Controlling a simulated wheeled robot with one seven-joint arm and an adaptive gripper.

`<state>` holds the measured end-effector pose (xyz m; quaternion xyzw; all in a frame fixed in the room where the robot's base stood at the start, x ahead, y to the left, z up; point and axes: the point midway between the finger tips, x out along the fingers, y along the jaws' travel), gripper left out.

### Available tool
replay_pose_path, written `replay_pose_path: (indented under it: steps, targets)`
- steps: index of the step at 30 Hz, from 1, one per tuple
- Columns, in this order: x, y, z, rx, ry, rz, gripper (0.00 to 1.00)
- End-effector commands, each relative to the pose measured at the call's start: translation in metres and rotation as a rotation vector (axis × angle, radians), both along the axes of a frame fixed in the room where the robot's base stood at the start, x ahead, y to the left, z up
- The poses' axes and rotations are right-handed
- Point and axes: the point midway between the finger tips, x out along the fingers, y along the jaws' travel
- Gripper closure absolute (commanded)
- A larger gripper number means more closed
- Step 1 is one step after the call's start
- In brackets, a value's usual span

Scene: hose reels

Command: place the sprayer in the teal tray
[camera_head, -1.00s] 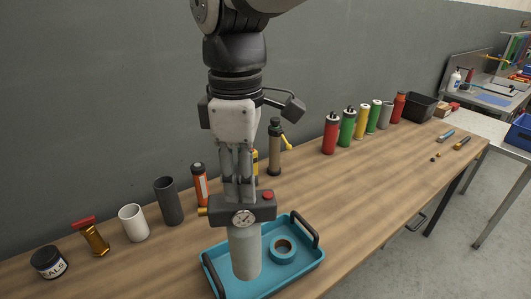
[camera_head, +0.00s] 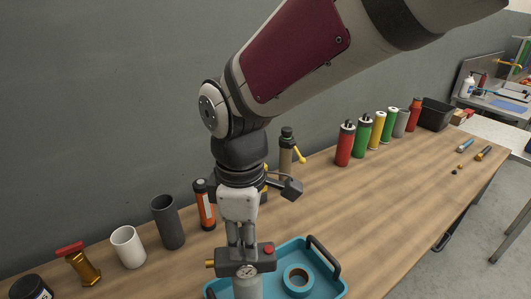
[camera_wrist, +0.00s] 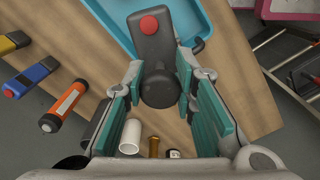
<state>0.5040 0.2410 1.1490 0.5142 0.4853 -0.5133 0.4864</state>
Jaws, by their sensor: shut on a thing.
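The sprayer has a dark head (camera_head: 262,262) with a red button, a round gauge and a brass tip, over a pale grey cylinder body (camera_head: 247,287). My gripper (camera_head: 240,243) points down and is shut on the top of the sprayer, which hangs upright. The body is over or inside the teal tray (camera_head: 319,270); its bottom is below the frame, so contact with the tray floor cannot be told. In the wrist view the sprayer's head (camera_wrist: 155,45) sits between my gripper's teal-padded fingers (camera_wrist: 158,80), and the tray (camera_wrist: 112,22) lies beyond.
A teal ring (camera_head: 298,281) lies in the tray, right of the sprayer. Behind and left stand an orange-black cylinder (camera_head: 204,207), a dark grey cup (camera_head: 167,222), a white cup (camera_head: 128,247) and a brass fitting (camera_head: 80,264). Several coloured bottles (camera_head: 361,133) stand farther back; the right tabletop is mostly clear.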

Motion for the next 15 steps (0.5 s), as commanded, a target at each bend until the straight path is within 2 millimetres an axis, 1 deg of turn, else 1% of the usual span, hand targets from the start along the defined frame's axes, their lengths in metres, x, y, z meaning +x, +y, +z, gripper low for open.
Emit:
replay_pose_path:
  steps: [3, 6, 9, 15]
  targets:
    - [-0.001, -0.001, -0.017, -0.003, 0.005, 0.001, 1.0]
    - [-0.001, 0.0, -0.029, -0.002, 0.003, -0.001, 1.0]
    - [0.0, -0.001, -0.034, -0.001, 0.001, -0.001, 1.0]
    - [0.0, 0.0, -0.034, 0.0, 0.0, -0.001, 1.0]
